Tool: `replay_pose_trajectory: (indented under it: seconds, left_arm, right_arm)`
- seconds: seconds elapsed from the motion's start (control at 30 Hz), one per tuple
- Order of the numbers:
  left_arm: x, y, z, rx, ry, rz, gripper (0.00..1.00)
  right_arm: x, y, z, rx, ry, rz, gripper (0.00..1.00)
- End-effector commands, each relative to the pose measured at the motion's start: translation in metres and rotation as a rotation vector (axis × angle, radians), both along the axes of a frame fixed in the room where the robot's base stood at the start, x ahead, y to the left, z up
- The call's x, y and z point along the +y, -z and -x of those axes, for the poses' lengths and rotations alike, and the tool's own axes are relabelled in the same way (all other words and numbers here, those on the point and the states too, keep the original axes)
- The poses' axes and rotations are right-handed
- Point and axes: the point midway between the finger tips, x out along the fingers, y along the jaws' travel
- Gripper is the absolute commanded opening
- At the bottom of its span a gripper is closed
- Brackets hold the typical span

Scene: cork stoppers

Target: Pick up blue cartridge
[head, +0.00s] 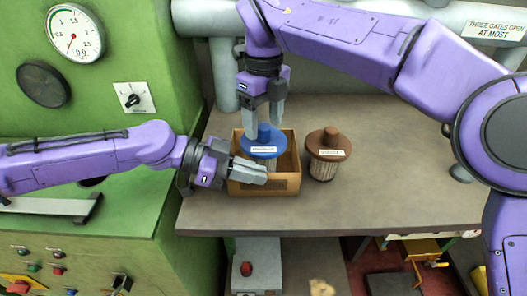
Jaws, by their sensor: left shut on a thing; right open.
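The blue cartridge (263,150), with a wide blue cap, a knob and a pale label, stands upright in an open brown box (275,185) on the bench. Its ribbed lower body is partly hidden by the box and my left gripper. My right gripper (264,118) points down from above, open, with its fingers on either side of the cap's knob. My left gripper (258,174) comes in from the left, low over the box's front left. It is shut on the box, apparently at its rim; the exact contact is hard to see.
A brown cartridge (328,145) with a pale label stands just right of the box. The grey bench (410,150) is clear further right. A green machine (140,75) with a gauge stands at the left. Grey pipes (205,18) run along the back.

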Motion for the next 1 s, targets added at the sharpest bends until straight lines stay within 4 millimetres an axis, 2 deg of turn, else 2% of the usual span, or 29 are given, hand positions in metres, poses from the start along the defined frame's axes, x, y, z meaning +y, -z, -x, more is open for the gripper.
replay_pose_trajectory:
  seconds: [0.13, 0.37, 0.5, 0.57, 0.87, 1.0]
  left_arm:
    - [0.0, 0.0, 0.0, 0.0, 0.0, 0.0, 0.0]
    - [0.0, 0.0, 0.0, 0.0, 0.0, 0.0, 0.0]
    - [0.0, 0.0, 0.0, 0.0, 0.0, 0.0, 0.0]
    - [0.0, 0.0, 0.0, 0.0, 0.0, 0.0, 0.0]
    - [0.0, 0.0, 0.0, 0.0, 0.0, 0.0, 0.0]
    - [0.0, 0.0, 0.0, 0.0, 0.0, 0.0, 0.0]
  right_arm:
    - [0.0, 0.018, 0.0, -0.001, -0.001, 0.001, 0.64]
    - [0.0, 0.02, 0.0, -0.001, 0.0, -0.001, 0.64]
    - [0.0, 0.02, 0.0, -0.001, 0.0, 0.0, 0.18]
    - [0.0, 0.02, 0.0, -0.001, 0.0, 0.0, 0.0]
    - [0.0, 0.018, 0.0, -0.002, 0.0, -0.001, 0.0]
    - [0.0, 0.0, -0.001, -0.005, 0.001, -0.002, 0.0]
